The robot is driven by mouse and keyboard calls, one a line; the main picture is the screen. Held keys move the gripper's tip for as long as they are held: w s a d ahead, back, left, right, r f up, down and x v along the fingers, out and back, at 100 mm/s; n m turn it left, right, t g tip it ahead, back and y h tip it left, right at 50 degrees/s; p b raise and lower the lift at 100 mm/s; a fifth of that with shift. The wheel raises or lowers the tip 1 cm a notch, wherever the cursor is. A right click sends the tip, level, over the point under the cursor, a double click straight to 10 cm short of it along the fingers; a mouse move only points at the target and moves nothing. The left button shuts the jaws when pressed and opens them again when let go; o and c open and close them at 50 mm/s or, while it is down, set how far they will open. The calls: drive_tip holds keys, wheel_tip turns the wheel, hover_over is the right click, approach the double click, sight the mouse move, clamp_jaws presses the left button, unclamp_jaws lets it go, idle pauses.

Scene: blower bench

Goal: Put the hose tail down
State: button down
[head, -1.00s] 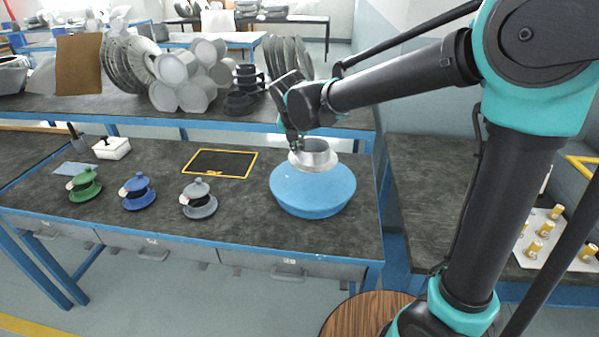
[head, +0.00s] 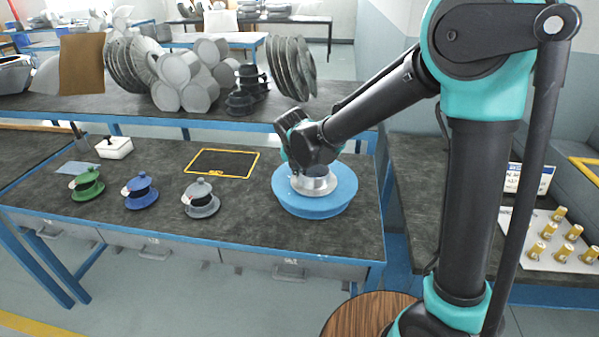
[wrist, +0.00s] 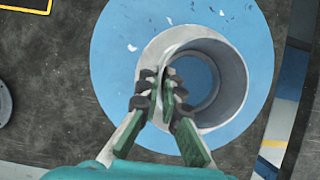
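The hose tail (head: 313,187) is a short grey metal tube with a wider flange at its foot. It looks upright over the round blue pad (head: 288,199) on the bench and appears to rest on it. In the wrist view the hose tail (wrist: 233,82) is an open ring with blue showing through its bore, right of centre on the blue pad (wrist: 115,60). My gripper (wrist: 161,85) straddles the tube's left wall, one finger outside and one inside, and looks shut on it. In the head view my wrist hides the fingertips.
Green (head: 87,186), blue (head: 140,192) and grey (head: 201,199) flanged parts stand left on the bench. A yellow-framed black panel (head: 222,163) lies behind them. Grey discs and pipe pieces (head: 183,80) crowd the back bench.

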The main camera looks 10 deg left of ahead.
drive_tip(key=c, duration=1.7)
unclamp_jaws()
drive_tip(key=v, duration=1.2)
drive_tip(key=shift+d, duration=0.1)
drive_tip(key=shift+s, duration=0.1)
